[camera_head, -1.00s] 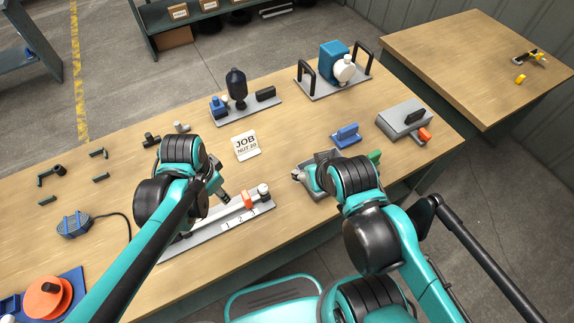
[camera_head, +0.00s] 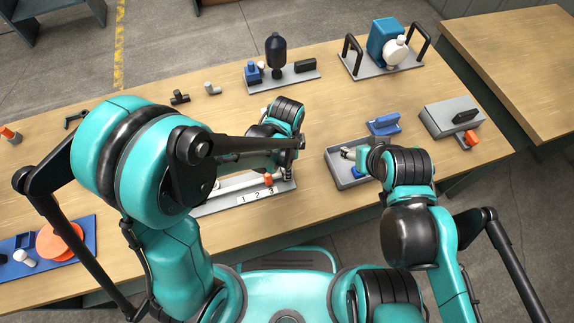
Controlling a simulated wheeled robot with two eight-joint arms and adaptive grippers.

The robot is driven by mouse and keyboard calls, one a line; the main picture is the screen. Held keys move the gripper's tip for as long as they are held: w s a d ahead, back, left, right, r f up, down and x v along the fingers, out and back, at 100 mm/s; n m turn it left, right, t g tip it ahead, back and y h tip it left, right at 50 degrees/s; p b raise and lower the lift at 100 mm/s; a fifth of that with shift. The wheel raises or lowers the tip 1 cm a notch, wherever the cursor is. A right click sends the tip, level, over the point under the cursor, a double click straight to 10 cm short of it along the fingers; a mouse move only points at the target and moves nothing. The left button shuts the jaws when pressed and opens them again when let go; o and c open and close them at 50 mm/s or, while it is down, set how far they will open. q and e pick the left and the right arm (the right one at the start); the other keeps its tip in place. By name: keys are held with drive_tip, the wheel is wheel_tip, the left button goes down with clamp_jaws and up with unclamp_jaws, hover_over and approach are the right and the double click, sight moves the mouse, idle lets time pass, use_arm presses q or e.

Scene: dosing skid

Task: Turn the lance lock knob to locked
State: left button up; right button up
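The lance rail (camera_head: 215,207) is a long pale strip on the bench with labels 1, 2 and 3, and an orange piece (camera_head: 268,180) near its right end. My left gripper (camera_head: 287,172) is over that right end, just right of the orange piece. The wrist and fingers hide the white-topped knob there, so I cannot tell its position, whether the fingers touch it, or whether they are open. My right gripper (camera_head: 358,157) is over a grey tray (camera_head: 348,180), partly hidden by its own wrist; its fingers are not clear.
A blue block (camera_head: 383,124) and a grey box with an orange part (camera_head: 452,118) lie to the right. A dark bottle stand (camera_head: 282,77) and a blue pump (camera_head: 385,45) stand at the back. My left arm covers much of the left bench. Bare wood lies behind the tray.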

use_arm(q)
clamp_jaws()
drive_tip(key=shift+f+n, duration=0.1)
drive_tip(key=shift+n, duration=0.3)
drive_tip(key=n, duration=0.3)
drive_tip(key=shift+n, duration=0.4)
drive_tip(key=n+b, duration=0.1)
drive_tip(key=n, duration=0.3)
drive_tip(key=shift+n, duration=0.3)
drive_tip(key=n, duration=0.8)
drive_tip(key=shift+n, duration=0.3)
drive_tip(key=shift+w+a, duration=0.1)
